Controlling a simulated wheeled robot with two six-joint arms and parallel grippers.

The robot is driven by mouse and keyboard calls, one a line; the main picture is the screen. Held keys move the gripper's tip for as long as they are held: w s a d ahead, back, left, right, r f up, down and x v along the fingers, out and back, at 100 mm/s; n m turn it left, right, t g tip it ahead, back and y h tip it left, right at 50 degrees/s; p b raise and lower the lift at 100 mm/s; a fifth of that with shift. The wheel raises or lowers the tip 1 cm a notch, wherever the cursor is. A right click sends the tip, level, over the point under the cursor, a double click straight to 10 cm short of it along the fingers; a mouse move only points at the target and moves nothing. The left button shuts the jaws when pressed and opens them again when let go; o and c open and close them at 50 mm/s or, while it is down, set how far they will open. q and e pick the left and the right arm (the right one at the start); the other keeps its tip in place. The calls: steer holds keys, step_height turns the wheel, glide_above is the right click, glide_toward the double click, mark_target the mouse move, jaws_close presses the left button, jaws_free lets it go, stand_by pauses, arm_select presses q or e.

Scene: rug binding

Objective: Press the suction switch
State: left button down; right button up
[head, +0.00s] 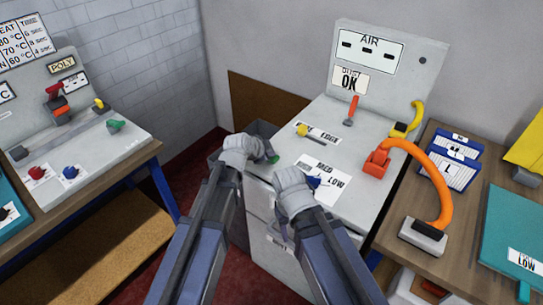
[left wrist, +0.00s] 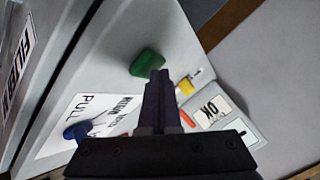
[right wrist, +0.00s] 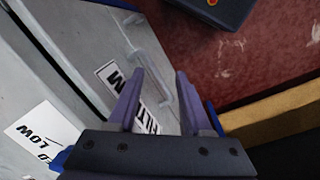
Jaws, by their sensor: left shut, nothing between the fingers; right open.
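No readable label says suction. A green switch (head: 273,159) sits at the left edge of the grey AIR cabinet's top (head: 345,150); it also shows in the left wrist view (left wrist: 146,62). My left gripper (left wrist: 158,76) is shut and empty, its tips overlapping the green switch's edge; whether they touch cannot be told. In the head view my left gripper (head: 258,150) is right beside the switch. A blue knob (head: 315,182) stands on the MED/LOW label. My right gripper (right wrist: 155,100) is open and empty, pointing down past the cabinet's drawer front.
A yellow knob (head: 302,130) and red lever (head: 352,108) stand farther back on the cabinet. An orange hose (head: 440,180) arches to the wooden bench at the right. A drawer handle (right wrist: 152,72) lies below my right gripper. Another machine (head: 70,135) stands at the left.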

arm_select(q)
steer(key=shift+r+p, duration=0.95)
steer(key=shift+r, duration=0.05)
step_height(320, 180, up, 6)
steer(key=p, duration=0.6)
steer(key=shift+s, duration=0.1)
steer(key=s+a+f+n+g+y, duration=0.1)
steer(key=s+f+n+g+y, duration=0.1)
steer(key=s, duration=0.6)
steer(key=s+a+f+n+g+y, duration=0.2)
steer(key=s+n, duration=0.3)
steer(key=s, duration=0.4)
steer(key=s+a+f+n+g+y, duration=0.2)
steer(key=s+n+g, duration=0.2)
steer(key=s, duration=0.4)
steer(key=shift+s+a+f, duration=0.15)
steer(key=shift+s+f, duration=0.15)
steer(key=shift+s, duration=0.1)
